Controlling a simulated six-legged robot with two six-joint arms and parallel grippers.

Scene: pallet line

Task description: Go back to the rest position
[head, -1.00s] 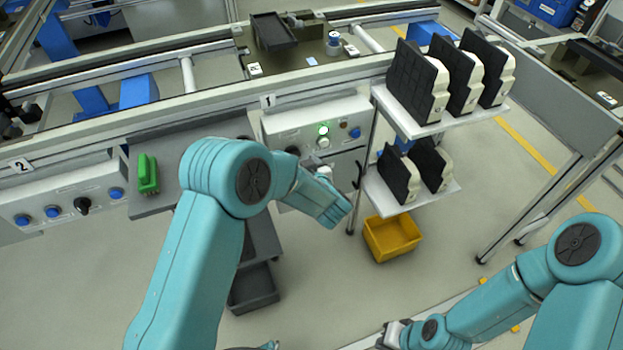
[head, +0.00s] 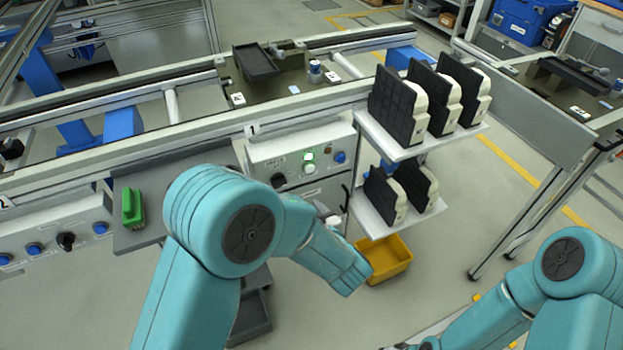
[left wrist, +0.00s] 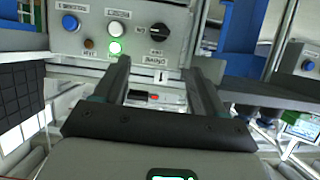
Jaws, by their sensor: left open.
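My left arm (head: 230,225) comes in from the lower left in the head view, bent at the elbow, with its forearm reaching right and down in front of the control panel. Its fingers cannot be made out there. In the left wrist view my left gripper (left wrist: 157,88) shows two dark fingers spread apart with nothing between them. Beyond the fingers is the panel with a lit green button (left wrist: 115,47) and a black knob (left wrist: 159,32). My right arm (head: 560,265) is at the lower right of the head view; its gripper is not clearly visible.
A rack holds dark-faced white parts on its upper shelf (head: 405,147) and lower shelf (head: 375,220). A yellow bin (head: 388,258) stands below. A green object (head: 132,207) lies on a grey side table (head: 160,180). The conveyor (head: 130,127) runs behind.

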